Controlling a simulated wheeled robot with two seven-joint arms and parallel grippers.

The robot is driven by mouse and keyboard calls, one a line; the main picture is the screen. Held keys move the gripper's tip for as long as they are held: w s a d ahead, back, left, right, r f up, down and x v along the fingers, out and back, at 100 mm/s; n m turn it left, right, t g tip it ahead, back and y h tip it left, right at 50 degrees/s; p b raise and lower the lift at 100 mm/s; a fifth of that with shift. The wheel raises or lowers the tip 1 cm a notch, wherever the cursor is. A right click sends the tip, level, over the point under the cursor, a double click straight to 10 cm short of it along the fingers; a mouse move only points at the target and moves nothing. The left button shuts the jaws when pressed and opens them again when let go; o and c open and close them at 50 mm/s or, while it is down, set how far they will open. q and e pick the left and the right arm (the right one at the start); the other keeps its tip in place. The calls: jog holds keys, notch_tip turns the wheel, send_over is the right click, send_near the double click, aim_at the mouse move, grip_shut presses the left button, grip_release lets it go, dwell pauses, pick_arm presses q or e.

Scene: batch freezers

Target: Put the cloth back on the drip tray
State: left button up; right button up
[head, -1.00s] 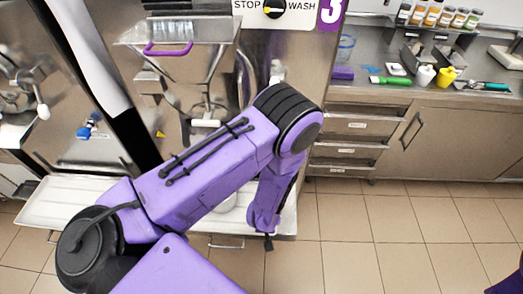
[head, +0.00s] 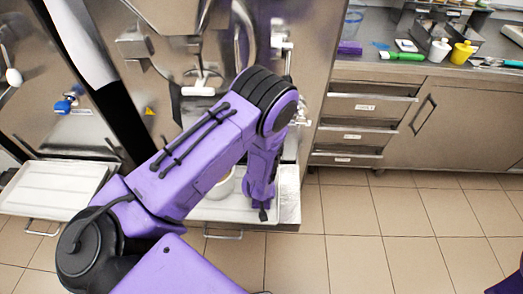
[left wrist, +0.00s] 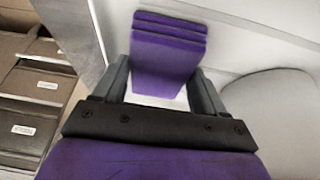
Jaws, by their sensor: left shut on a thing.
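A folded purple cloth (left wrist: 168,50) is between the two dark fingers of my left gripper (left wrist: 160,88) in the left wrist view. The gripper is shut on it. In the head view my left gripper (head: 263,205) points down at the right part of the pale drip tray (head: 235,214) under the machine. The cloth cannot be told apart from my purple arm there. The wrist view shows pale tray surface (left wrist: 150,101) around the cloth; I cannot tell whether the cloth touches it. My right gripper is not in view.
A white round container (head: 221,187) stands on the tray, partly behind my arm; it is close beside the gripper in the wrist view (left wrist: 275,115). Another tray (head: 50,188) is at the left. Drawers (head: 365,108) stand to the right. The tiled floor (head: 370,240) is clear.

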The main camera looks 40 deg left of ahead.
pick_arm(q)
jog(key=o, duration=1)
jog(key=shift+f, duration=0.1)
jog(key=p+v, duration=0.1)
jog(key=v, duration=1.1)
jog(key=shift+g+y, duration=0.4)
jog(key=shift+y, duration=0.3)
jog(key=s+a+f, duration=0.1)
jog(key=s+f, duration=0.1)
jog(key=s, duration=0.4)
jog(key=s+a+f, duration=0.2)
jog(key=s+f, duration=0.1)
jog(key=s, duration=0.3)
jog(key=s+a+f, duration=0.1)
jog(key=s+f, duration=0.2)
jog(key=s, duration=0.4)
jog(key=shift+a+f, duration=0.15)
jog(key=shift+f, duration=0.05)
